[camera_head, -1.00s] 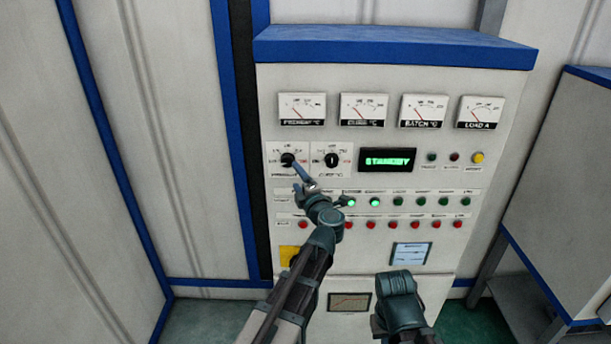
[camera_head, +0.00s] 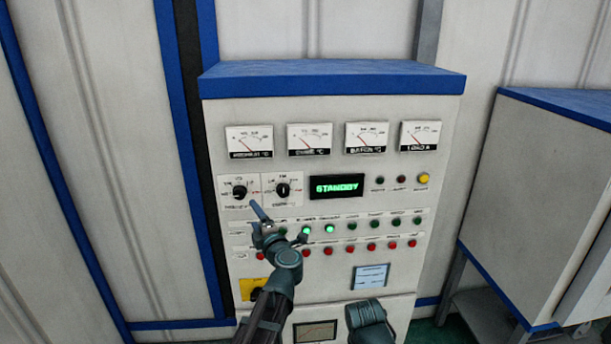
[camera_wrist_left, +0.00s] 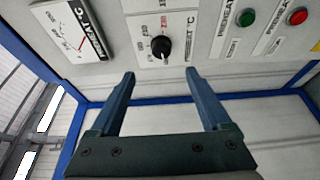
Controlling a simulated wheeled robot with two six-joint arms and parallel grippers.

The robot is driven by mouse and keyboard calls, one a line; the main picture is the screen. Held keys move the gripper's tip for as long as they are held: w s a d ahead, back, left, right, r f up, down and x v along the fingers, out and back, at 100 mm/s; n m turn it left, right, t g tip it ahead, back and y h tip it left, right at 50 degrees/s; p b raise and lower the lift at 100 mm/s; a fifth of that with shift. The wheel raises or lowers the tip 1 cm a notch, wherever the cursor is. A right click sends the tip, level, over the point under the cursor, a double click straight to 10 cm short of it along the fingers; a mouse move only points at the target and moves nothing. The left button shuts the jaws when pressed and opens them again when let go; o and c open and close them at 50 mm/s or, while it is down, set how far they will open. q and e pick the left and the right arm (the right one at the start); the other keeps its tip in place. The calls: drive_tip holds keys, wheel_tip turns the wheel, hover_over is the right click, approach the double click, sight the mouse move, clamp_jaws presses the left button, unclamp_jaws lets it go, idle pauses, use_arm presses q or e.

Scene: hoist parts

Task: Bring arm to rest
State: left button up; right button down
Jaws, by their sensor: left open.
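My left gripper (camera_head: 281,220) is in front of the control panel (camera_head: 330,85), just below the left rotary knob (camera_head: 239,191). In the left wrist view its two fingers (camera_wrist_left: 158,85) are apart with nothing between them. The preheat knob (camera_wrist_left: 161,47) shows just beyond the fingertips, and the fingers do not hold it. A second rotary knob (camera_head: 283,190) is to its right in the head view. My right arm (camera_head: 370,322) shows at the bottom; its fingers are not visible.
The display (camera_head: 336,186) reads STANDBY. Several gauges (camera_head: 308,139) line the top. Green and red buttons (camera_head: 374,246) lie in rows, two green ones lit. A grey cabinet (camera_head: 540,190) with a blue top stands at the right. White walls rise at the left.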

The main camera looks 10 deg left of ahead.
use_arm(q)
drive_tip(key=w+d+m+t+h, duration=0.2)
drive_tip(key=d+m+t+h, duration=0.2)
drive_tip(key=d+m+h, duration=0.7)
drive_tip(key=s+d+f+m+g+h, duration=0.45)
drive_tip(key=d+f+m, duration=0.3)
drive_tip(key=m, duration=0.25)
drive_tip(key=s+a+f+m+g+y, duration=0.2)
drive_tip(key=s+a+f+g, duration=0.2)
drive_tip(key=s+f+g, duration=0.45)
drive_tip(key=s+a+f+m+g+y, duration=0.2)
drive_tip(key=s+a+f+g+y, duration=0.25)
drive_tip(key=s, duration=0.65)
drive_tip(key=s+d+f+m+b, duration=0.2)
drive_tip(key=d+f+b, duration=0.3)
drive_tip(key=f+b, duration=0.5)
drive_tip(key=s+d+f+m+g+b, duration=0.1)
drive_tip(key=s+d+f+m+b, duration=0.1)
drive_tip(key=s+d+f+b, duration=0.3)
wheel_tip(320, 180, down, 6)
drive_tip(key=b, duration=0.4)
drive_tip(key=shift+d+h+b, duration=0.25)
drive_tip(key=shift+h+b, duration=0.05)
drive_tip(key=shift+b, duration=0.05)
